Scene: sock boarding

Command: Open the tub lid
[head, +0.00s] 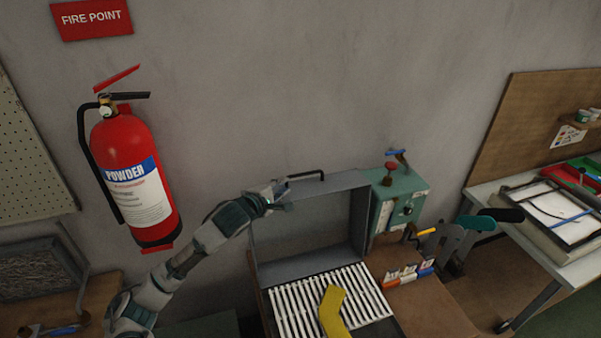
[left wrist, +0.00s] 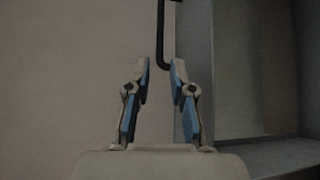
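The tub (head: 265,305) stands at the bottom centre of the head view, with a rack of white slats in it. Its grey lid (head: 305,232) stands upright at the back, swung open, its hollow inner side facing me. A black bar handle (head: 307,176) is on the lid's top edge. My left gripper (head: 281,190) is at the lid's upper left corner, close to the handle's left end. In the left wrist view its fingers (left wrist: 160,68) are apart, and the handle (left wrist: 161,30) shows beyond the tips; contact cannot be told. My right gripper is not in view.
A yellow sock (head: 332,312) lies on the slats. A green control box (head: 400,200) stands right of the lid, with coloured markers (head: 408,276) below it. Grey forms (head: 455,240) stand farther right. A fire extinguisher (head: 132,180) hangs on the wall at left.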

